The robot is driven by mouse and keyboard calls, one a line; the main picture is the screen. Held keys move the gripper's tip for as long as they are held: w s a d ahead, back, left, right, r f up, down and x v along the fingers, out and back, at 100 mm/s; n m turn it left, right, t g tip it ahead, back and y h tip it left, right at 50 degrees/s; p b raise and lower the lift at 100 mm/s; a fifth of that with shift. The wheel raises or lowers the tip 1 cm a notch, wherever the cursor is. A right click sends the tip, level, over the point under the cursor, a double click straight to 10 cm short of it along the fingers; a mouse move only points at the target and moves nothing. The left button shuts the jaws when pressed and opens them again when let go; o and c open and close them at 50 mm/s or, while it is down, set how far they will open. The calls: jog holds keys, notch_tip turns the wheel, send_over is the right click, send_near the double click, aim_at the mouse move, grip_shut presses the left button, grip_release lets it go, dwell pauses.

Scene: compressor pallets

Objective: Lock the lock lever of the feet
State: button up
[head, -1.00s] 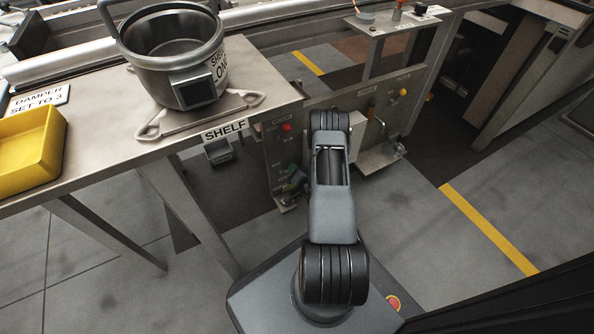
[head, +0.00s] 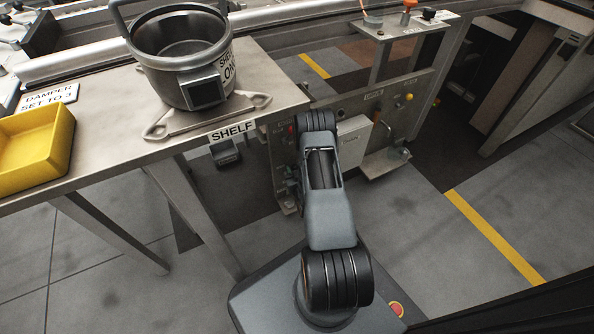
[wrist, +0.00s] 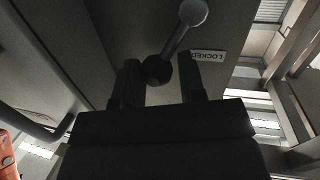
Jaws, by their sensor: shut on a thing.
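The lock lever (wrist: 181,33) shows at the top of the wrist view as a pale rod with a ball knob, rising to the right from a dark round hub (wrist: 154,71). A white LOCKED label (wrist: 208,55), upside down in the picture, sits just right of the rod. My gripper (wrist: 159,64) has its two dark fingers on either side of the hub end of the lever and is shut on it. The exact contact is too dark to see. In the head view my arm hides the gripper and the lever.
A metal shelf (head: 100,107) on legs stands at the left with a grey pot (head: 180,58) and a yellow tray (head: 35,150). A control panel (head: 425,85) lies behind my arm. An orange thing (wrist: 7,155) shows at the wrist view's lower left. Floor right of my base is clear.

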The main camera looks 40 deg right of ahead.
jog(key=shift+s+a+f+n, duration=0.2)
jog(key=shift+a+n, duration=0.15)
jog(key=shift+n, duration=0.35)
jog(key=o, duration=0.7)
jog(key=shift+r+h, duration=0.1)
jog(key=shift+h, duration=0.2)
jog(key=shift+o, duration=0.5)
jog(key=shift+w+r, duration=0.1)
jog(key=shift+w, duration=0.05)
jog(key=shift+a, duration=0.1)
